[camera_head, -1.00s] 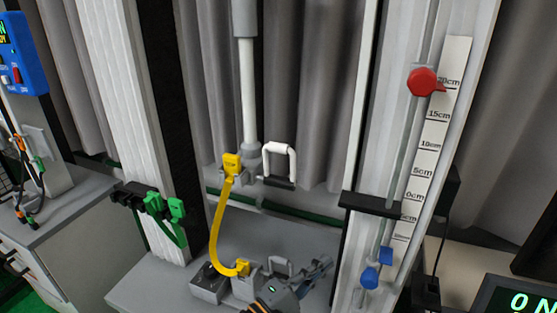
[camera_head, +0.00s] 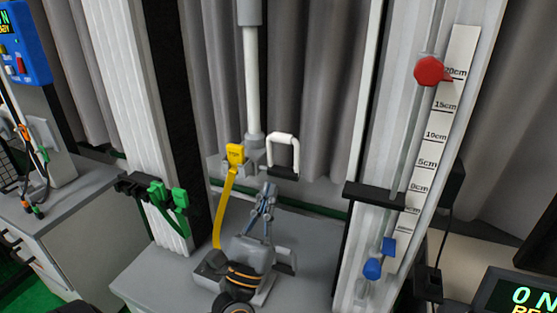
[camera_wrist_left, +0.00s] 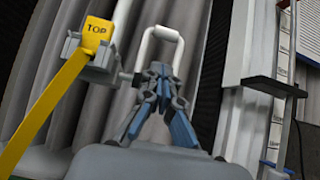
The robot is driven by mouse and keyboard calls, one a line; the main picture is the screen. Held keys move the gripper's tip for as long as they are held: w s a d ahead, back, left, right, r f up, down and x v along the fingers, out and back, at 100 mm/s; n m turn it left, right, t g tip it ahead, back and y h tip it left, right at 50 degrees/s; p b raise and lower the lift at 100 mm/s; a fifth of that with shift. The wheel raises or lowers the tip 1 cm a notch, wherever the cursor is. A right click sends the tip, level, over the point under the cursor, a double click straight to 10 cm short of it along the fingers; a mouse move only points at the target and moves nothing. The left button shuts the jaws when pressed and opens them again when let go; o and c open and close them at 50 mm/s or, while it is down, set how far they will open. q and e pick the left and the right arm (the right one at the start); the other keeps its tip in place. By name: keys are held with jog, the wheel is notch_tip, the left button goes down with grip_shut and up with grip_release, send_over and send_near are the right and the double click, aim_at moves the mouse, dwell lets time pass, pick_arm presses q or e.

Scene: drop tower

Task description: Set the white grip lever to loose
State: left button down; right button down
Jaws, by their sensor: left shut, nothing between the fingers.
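The white grip lever (camera_head: 283,150) is a U-shaped handle, standing upright beside the foot of the white vertical rod. It also shows in the left wrist view, as a white arch (camera_wrist_left: 163,36) at the top. My left gripper (camera_head: 268,188) is just below the lever in the head view, pointing up, its fingers together with nothing between them. In the left wrist view the fingertips (camera_wrist_left: 158,75) overlap the lower part of the arch, and I cannot tell whether they touch it. My right gripper is not in view.
A yellow strap connector marked TOP (camera_head: 235,153) sits left of the lever, its strap hanging down. A black bracket (camera_head: 374,196) juts from the right column. A green clip (camera_head: 168,196) is on the left column.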

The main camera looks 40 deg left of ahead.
aim_at(282, 168)
pick_arm(q)
jog(key=p+x, duration=0.4)
jog(key=x, duration=0.5)
jog(key=shift+w+r, duration=0.25)
